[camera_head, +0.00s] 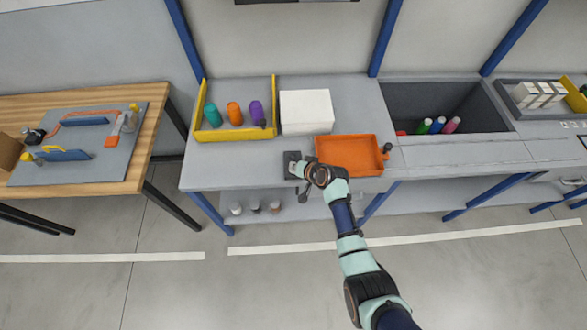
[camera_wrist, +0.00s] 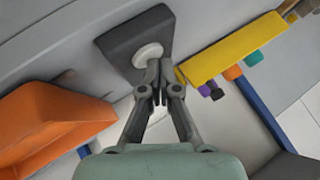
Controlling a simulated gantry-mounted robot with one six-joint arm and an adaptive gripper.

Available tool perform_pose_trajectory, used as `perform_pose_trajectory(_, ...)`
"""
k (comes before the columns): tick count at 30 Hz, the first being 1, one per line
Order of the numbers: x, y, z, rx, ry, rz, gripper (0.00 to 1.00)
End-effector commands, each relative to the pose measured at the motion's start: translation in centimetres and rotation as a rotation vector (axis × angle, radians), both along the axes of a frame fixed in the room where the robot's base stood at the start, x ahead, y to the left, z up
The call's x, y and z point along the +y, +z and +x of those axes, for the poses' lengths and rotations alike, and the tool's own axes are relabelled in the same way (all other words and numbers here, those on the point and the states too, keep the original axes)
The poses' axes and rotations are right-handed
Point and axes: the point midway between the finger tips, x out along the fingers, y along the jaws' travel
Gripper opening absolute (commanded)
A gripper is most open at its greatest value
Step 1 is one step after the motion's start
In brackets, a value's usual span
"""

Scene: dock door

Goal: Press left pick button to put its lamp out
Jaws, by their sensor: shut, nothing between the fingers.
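A dark grey box (camera_head: 290,157) sits at the front of the grey bench, between the yellow bin and the orange tray. In the wrist view the box (camera_wrist: 122,38) carries a pale round button (camera_wrist: 147,54). No glow shows on the button, and no label tells whether it is the left pick button. My gripper (camera_head: 303,170) is over the box. In the wrist view its closed fingertips (camera_wrist: 157,74) overlap the button's lower edge; I cannot tell if they touch it. Nothing is between them.
The yellow bin (camera_head: 235,133) at left holds teal, orange and purple bottles. A white box (camera_head: 306,112) stands behind the dark box. The orange tray (camera_head: 348,155) is close on the right. Small dark knobs sit at the bin's corner (camera_head: 262,123) and the tray's right side (camera_head: 387,148).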

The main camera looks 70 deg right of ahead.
Motion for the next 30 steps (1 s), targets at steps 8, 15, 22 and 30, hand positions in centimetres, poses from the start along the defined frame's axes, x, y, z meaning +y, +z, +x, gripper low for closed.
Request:
perform_pose_trajectory(8,0.0,0.2,0.0,0.0,0.0,0.0,0.0)
perform_pose_trajectory(15,0.0,1.0,0.0,0.0,0.001,0.001,0.0)
perform_pose_trajectory(22,0.0,1.1,0.0,0.0,0.0,0.0,0.0)
perform_pose_trajectory(30,0.0,4.2,0.0,0.0,0.0,0.0,0.0)
